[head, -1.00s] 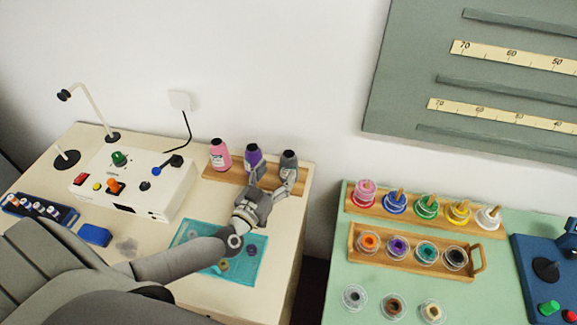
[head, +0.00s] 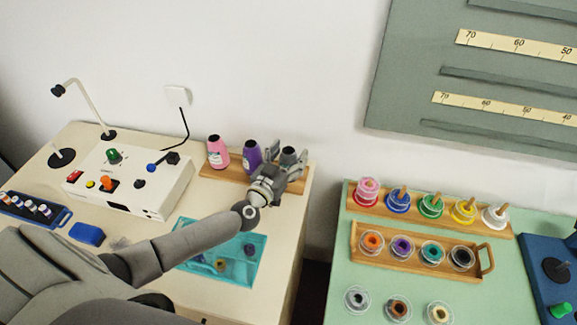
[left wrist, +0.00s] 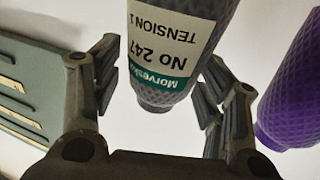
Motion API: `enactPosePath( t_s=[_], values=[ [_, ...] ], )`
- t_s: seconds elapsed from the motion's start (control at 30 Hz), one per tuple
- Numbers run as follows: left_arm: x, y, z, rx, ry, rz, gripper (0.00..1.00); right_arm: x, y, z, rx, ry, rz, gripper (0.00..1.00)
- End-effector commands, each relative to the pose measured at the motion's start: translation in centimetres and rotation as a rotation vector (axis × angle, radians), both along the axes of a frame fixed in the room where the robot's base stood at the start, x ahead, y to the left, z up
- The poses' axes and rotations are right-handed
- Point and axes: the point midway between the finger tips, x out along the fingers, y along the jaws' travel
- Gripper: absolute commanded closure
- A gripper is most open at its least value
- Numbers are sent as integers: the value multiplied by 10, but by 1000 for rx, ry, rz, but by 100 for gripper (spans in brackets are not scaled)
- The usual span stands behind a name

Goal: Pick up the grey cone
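The grey cone (head: 289,154) stands at the right end of a wooden rack (head: 213,171), partly hidden by my left gripper (head: 287,168). In the left wrist view the grey cone (left wrist: 172,55) appears upside down with a white label, between the spread fingers of my left gripper (left wrist: 158,85). A gap shows between the cone and the left-hand finger; whether the right-hand finger touches it is unclear. My left gripper is open. My right gripper is not in view.
A purple cone (head: 252,157) stands close beside the grey one, and a pink cone (head: 217,153) is further left. A teal tray (head: 245,272) with small items lies in front. A white control box (head: 140,190) stands to the left. The wall is close behind.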

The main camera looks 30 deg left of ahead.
Motion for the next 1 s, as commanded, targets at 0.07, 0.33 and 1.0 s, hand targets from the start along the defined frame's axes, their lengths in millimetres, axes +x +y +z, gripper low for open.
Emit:
enactPosePath(
  t_s=[0.07, 0.33, 1.0],
  values=[
    [0, 0, 0, 0, 0, 0, 47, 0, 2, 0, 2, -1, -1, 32],
    [0, 0, 0, 0, -1, 0, 81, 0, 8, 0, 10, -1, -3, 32],
    [0, 0, 72, -1, -4, 0, 84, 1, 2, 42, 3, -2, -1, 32]
  ],
)
